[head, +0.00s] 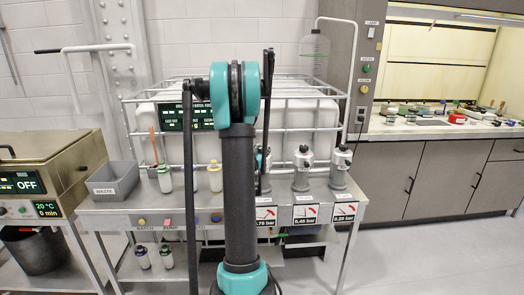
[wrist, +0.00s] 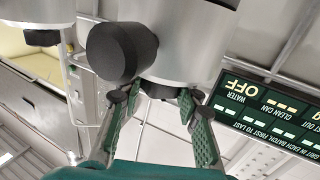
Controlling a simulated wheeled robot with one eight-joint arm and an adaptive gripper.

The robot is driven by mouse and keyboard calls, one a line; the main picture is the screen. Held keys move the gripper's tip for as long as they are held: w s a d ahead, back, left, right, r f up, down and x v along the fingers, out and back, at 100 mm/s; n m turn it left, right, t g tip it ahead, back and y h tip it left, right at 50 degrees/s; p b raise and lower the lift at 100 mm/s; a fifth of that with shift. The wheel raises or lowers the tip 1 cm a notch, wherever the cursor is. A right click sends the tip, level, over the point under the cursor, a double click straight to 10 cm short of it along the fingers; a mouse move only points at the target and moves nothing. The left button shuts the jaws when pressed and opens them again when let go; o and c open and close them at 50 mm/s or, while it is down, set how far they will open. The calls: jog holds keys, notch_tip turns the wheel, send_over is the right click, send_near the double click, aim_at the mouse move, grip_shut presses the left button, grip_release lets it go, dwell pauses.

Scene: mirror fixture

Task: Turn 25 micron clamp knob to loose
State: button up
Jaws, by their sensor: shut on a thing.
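In the wrist view, a silver filter housing (wrist: 190,45) fills the top, with a big round black knob (wrist: 118,53) sticking out towards the camera. A smaller dark part (wrist: 160,91), which I take as the clamp knob, sits under the housing between my fingertips. My gripper (wrist: 156,98) has its green-padded fingers on both sides of that part and is shut on it, though the contact is partly hidden. No micron marking is readable.
A second housing (wrist: 40,35) is close by in the wrist view. A dark display panel (wrist: 270,110) lies to the right. In the head view, bottles (head: 215,177), a grey waste bin (head: 113,180) and a white caged tank (head: 300,115) crowd the bench.

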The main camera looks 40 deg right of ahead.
jog(key=n+t+y, duration=0.1)
jog(key=t+y, duration=0.1)
jog(key=n+t+y, duration=0.2)
jog(key=shift+s+d+n, duration=0.2)
jog(key=shift+n, duration=0.1)
jog(key=shift+w+a+n+t+y, duration=0.1)
jog(key=shift+n+t+y, duration=0.55)
jog(key=shift+n+y, duration=0.65)
jog(key=shift+w+n+t+y, duration=0.1)
jog(key=shift+n+t+y, duration=0.65)
jog(key=shift+y, duration=0.95)
jog(key=o, duration=1.2)
jog(key=shift+s, duration=0.1)
jog(key=v, duration=1.2)
